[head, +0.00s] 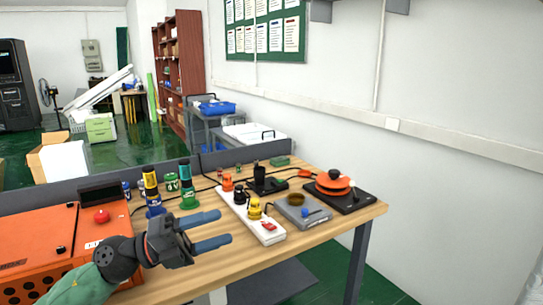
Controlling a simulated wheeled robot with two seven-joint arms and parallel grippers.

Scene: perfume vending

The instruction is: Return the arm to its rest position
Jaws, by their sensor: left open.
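My left gripper (218,229) comes in from the lower left in the head view. Its two blue fingers are apart with nothing between them, and they point right over the front part of the wooden table (330,232). The gripper appears in front of the white strip (266,232) that carries orange, black and yellow knobs. My right gripper is not in view.
An orange box (50,245) with a red button stands at the table's left. Blue, yellow and green bottles (188,184) stand behind the gripper. A grey device (303,212) and a black plate with an orange dish (333,184) are at right. The table's front right is clear.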

